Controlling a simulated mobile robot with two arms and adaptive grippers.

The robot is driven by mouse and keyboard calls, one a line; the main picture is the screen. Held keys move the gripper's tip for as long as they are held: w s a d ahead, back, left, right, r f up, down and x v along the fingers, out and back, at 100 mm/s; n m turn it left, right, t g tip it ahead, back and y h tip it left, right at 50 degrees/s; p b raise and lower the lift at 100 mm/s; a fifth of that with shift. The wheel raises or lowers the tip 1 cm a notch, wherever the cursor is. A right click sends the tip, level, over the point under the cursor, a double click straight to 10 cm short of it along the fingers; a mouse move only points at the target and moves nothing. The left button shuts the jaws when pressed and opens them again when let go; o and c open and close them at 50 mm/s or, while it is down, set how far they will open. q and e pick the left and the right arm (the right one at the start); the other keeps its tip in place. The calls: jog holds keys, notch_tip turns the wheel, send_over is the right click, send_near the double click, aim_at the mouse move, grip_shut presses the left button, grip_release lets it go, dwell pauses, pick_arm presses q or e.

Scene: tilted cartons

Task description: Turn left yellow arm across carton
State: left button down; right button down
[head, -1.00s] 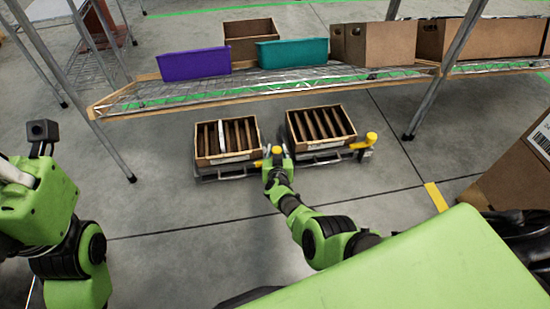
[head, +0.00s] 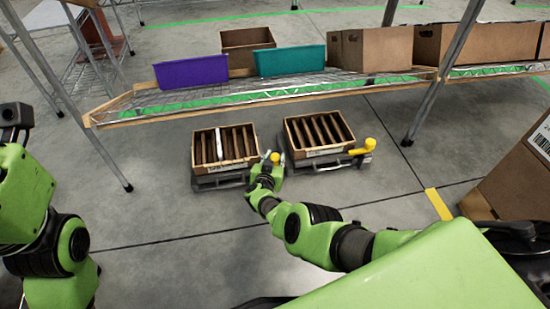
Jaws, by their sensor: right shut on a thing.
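The left carton (head: 202,163) is an open brown box with dark dividers and one white item, tilted on a low grey metal stand. The left yellow arm (head: 275,157) shows only as a small yellow end at the carton's right front corner; the rest is hidden by my right gripper. My right gripper (head: 268,165) is shut on the yellow arm there; its fingers are small and partly hidden. My left arm is at the left edge; its gripper cannot be seen.
The right carton (head: 292,150) sits on a like stand with its yellow arm (head: 364,148) out to the right. Above and behind is a wire shelf (head: 300,88) with a purple bin (head: 192,71), a teal bin (head: 291,57) and brown boxes. A large box (head: 510,180) stands at right.

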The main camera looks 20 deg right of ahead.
jog(key=shift+w, duration=0.1)
jog(key=c, duration=1.6)
grip_release()
jog(key=shift+a, duration=0.1)
